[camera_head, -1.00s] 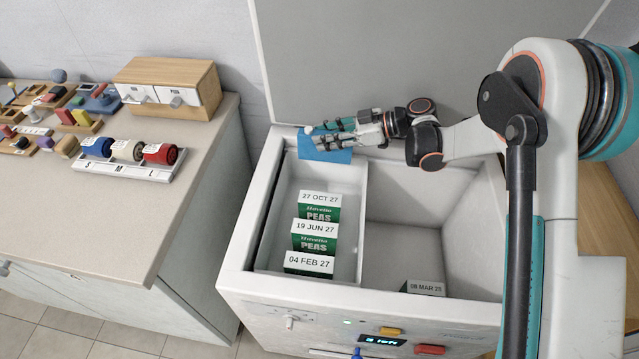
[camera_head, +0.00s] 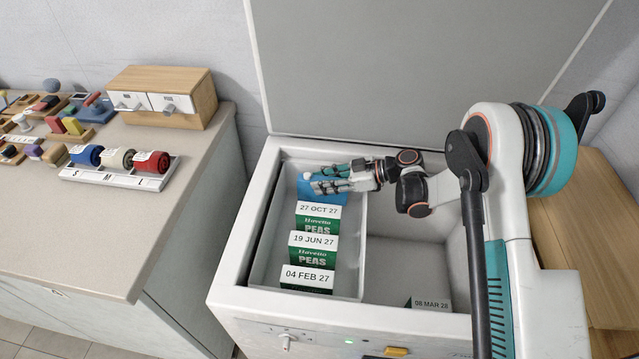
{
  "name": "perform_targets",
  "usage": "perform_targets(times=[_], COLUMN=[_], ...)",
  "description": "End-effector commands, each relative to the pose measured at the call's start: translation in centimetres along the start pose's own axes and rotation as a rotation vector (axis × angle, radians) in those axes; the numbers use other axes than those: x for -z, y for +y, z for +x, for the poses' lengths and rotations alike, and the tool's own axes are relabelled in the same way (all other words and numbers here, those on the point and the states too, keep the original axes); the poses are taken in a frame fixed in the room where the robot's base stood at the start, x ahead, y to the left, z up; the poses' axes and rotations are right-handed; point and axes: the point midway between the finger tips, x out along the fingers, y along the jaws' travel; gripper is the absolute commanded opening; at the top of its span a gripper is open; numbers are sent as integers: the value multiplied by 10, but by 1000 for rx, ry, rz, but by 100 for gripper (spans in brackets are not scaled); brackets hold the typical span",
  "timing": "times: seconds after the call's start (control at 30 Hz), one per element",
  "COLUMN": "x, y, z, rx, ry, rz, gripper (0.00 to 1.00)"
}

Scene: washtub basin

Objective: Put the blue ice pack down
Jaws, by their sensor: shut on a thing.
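The blue ice pack (camera_head: 310,191) is at the back of the left compartment (camera_head: 350,262) of the white chest freezer (camera_head: 232,262). My gripper (camera_head: 318,184) is shut on the ice pack, reaching in from the right. The fingers cover part of the pack. The pack is just behind the rearmost peas box (camera_head: 318,222). I cannot tell whether it touches the compartment floor.
Two more peas boxes, dated 19 JUN 27 (camera_head: 313,252) and 04 FEB 27 (camera_head: 307,278), stand in front in the same compartment. The right compartment holds a box dated 08 MAR 28 (camera_head: 431,304) and is otherwise mostly bare. A counter (camera_head: 120,220) stands at left.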

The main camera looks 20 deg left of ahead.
Motion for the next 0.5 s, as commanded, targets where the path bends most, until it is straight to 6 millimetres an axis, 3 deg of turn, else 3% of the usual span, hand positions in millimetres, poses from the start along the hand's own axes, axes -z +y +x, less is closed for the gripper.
perform_targets(times=[0.5], x=[-6], y=[0], z=[3], rx=[0], ry=[1], rz=[0], gripper=[0])
